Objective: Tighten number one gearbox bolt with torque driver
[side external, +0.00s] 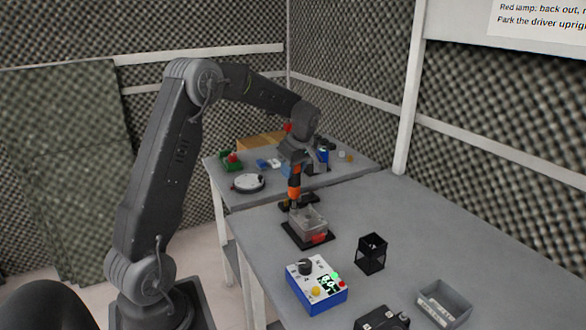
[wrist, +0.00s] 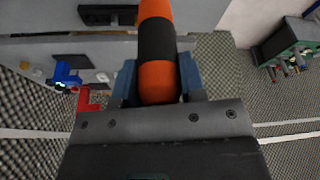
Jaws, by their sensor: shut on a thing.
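My gripper (side external: 295,172) is shut on the orange and black torque driver (side external: 294,188). In the wrist view, the blue-grey fingers of my gripper (wrist: 158,85) close around the driver's banded handle (wrist: 157,48). Whether the tip touches a bolt is too small to tell. The bolts and their numbers cannot be made out, and the driver's tip does not show in the wrist view.
A blue control box (side external: 318,284) with a black knob and a green lit lamp stands in front of the gearbox. An open black holder (side external: 371,252) and a grey tray (side external: 443,303) stand to the right. The back bench holds a round dial-like object (side external: 248,183) and small coloured parts.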

